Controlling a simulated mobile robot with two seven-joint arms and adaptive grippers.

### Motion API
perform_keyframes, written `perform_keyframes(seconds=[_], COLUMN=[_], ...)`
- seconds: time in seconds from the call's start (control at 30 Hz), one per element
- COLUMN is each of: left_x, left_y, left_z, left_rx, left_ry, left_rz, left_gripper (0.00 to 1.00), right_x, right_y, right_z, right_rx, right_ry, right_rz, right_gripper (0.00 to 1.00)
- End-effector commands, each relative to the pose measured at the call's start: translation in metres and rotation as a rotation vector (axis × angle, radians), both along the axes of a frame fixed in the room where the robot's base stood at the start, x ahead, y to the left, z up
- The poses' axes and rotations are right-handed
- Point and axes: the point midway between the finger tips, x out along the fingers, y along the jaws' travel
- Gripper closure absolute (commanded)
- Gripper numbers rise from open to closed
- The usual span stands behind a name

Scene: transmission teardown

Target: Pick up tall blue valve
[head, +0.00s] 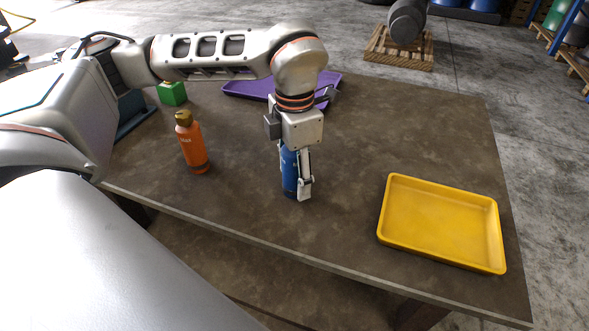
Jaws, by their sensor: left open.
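The tall blue valve (289,172) stands upright on the brown table, near its front middle. My left gripper (298,190) points straight down over it, and its fingers reach down along the valve. The near finger covers part of the valve's right side, and the gripper body hides its top. The jaws are open, and I cannot tell whether a finger touches the valve. My right gripper is not in view.
An orange bottle (191,145) stands left of the valve. A yellow tray (440,262) lies at the right, empty. A purple tray (245,91) and a green block (172,93) are at the back. The table (400,130) is clear between valve and yellow tray.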

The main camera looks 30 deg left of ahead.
Motion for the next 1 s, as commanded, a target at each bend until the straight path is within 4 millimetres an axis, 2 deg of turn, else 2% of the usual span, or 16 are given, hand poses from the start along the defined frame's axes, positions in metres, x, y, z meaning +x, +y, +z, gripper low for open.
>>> perform_keyframes(seconds=[0.03,0.23,0.53,0.67,0.83,1.0], left_x=[0.0,0.0,0.001,0.002,0.002,0.003], left_y=[0.0,0.0,0.0,0.0,0.0,0.0], left_z=[0.0,0.0,0.002,0.01,0.037,0.079], left_rx=[0.0,0.0,-0.001,-0.002,-0.002,-0.001], left_ry=[0.0,0.0,-0.004,-0.007,-0.009,-0.011], left_rz=[0.0,0.0,0.0,-0.001,0.001,0.001], left_gripper=[0.49,1.0,1.0,1.0,1.0,1.0], right_x=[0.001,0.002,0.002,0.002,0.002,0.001], right_y=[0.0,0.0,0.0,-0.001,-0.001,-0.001], right_z=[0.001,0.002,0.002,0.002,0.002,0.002], right_rx=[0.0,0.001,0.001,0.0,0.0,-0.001], right_ry=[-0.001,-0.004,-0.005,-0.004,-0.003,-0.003], right_rz=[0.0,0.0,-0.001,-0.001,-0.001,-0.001], right_gripper=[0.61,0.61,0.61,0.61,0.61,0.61])
